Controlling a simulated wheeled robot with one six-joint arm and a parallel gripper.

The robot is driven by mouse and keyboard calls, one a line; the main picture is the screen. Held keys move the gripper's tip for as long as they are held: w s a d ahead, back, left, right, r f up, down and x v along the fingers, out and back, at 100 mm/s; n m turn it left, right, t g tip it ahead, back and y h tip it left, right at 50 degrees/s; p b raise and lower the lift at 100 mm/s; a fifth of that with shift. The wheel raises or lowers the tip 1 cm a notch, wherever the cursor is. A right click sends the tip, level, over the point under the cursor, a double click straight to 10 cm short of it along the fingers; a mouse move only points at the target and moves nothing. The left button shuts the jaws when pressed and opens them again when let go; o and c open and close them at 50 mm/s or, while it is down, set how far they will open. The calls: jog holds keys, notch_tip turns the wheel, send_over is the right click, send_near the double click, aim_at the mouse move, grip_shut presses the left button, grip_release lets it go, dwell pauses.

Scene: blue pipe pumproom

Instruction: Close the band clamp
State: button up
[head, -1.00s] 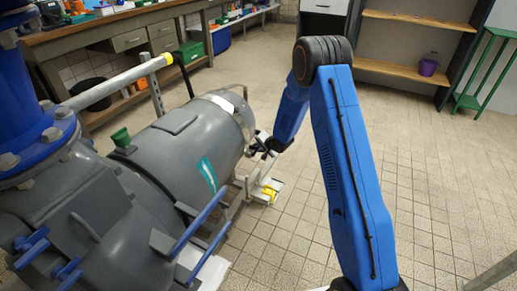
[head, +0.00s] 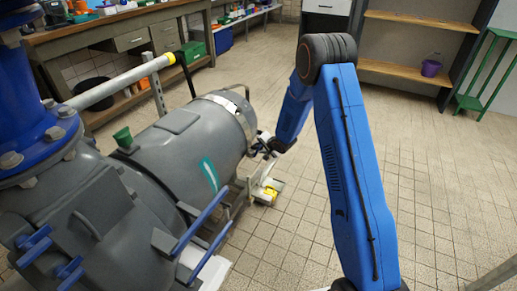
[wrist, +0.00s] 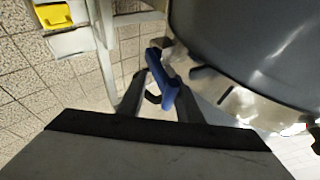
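The band clamp (head: 243,122) is a pale metal band around the end of the large grey pump body. In the wrist view, part of the shiny band (wrist: 240,104) curves along the grey body. A blue lever (wrist: 163,78) stands out beside it. My gripper (wrist: 160,82) is at this lever, with its dark fingers spread and the lever between their tips. I cannot tell whether either finger touches it. In the head view my gripper (head: 265,148) is at the right side of the pump end, small and partly hidden by my wrist.
A yellow object (head: 267,194) lies low beside the pump on a pale support; it also shows in the wrist view (wrist: 54,15). Blue bars (head: 203,222) stick out from the pump's near side. A workbench (head: 120,30) stands behind.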

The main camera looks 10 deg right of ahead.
jog(key=v, duration=1.6)
jog(key=shift+r, duration=0.1)
jog(key=c, duration=0.5)
jog(key=shift+s+d+r+n, duration=0.1)
jog(key=shift+s+d+n, duration=0.05)
jog(key=shift+n, duration=0.25)
grip_shut()
jog(key=w+a+f+n+g+h, duration=0.1)
jog(key=w+a+f+n, duration=0.1)
jog(key=w+f, duration=0.4)
jog(key=shift+w+a+f+h, duration=0.3)
jog(key=shift+w+a+h, duration=0.05)
jog(key=shift+w+h, duration=0.1)
